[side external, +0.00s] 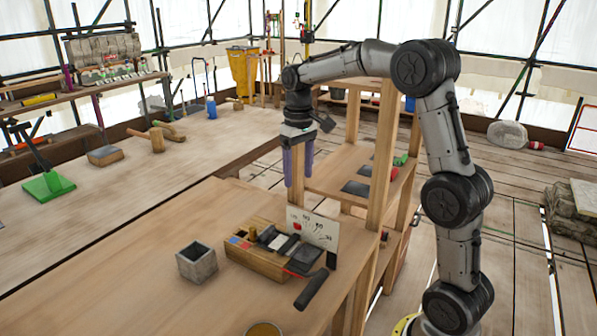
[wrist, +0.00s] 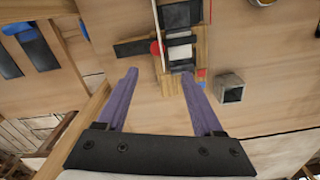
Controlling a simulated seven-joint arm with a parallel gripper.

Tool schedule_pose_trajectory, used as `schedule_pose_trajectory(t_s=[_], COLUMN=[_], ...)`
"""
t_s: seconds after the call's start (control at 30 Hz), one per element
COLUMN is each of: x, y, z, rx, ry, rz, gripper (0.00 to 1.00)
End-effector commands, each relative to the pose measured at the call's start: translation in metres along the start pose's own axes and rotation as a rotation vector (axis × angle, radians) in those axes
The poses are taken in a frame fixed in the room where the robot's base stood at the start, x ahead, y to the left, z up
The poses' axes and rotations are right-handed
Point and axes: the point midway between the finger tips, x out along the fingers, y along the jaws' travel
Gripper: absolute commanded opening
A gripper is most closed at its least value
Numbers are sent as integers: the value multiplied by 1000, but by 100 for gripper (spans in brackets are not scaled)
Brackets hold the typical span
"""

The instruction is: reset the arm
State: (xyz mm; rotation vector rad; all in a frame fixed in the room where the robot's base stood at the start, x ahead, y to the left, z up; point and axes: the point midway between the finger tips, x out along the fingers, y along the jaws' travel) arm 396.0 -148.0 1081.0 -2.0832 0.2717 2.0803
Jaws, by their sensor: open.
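My gripper (side external: 297,165) hangs from my arm above the wooden workbench, fingers pointing down. Its two purple fingers are apart with nothing between them; they also show spread in the wrist view (wrist: 160,90). In the side view it is above and behind the wooden box (side external: 255,268), which has several compartments with dark, white, red and blue parts. The box also shows in the wrist view (wrist: 181,50), beyond the fingertips. The gripper touches nothing that I can see.
A dark-handled tool (side external: 312,289) lies in front. A wooden shelf frame (side external: 383,150) rises close right of my gripper. The bench's left part (side external: 130,250) is clear.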

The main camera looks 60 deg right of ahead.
Motion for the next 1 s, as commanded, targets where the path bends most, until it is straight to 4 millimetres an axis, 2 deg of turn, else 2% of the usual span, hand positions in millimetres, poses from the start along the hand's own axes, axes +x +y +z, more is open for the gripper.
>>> schedule_pose_trajectory(t_s=[0.17, 0.27, 0.33, 0.5, 0.67, 0.83, 1.0], x=[-2, -22, -41, -79, -91, -83, -54], y=[-4, -14, -26, -56, -75, -85, -86], z=[0, 3, 14, 69, 128, 189, 240], rx=[-9, -34, -60, -136, -196, -249, -282], ry=[5, 53, 93, 193, 288, 384, 461], rz=[0, 4, 6, 5, -5, -24, -47], gripper=[69, 69, 69, 69, 69, 69, 69])
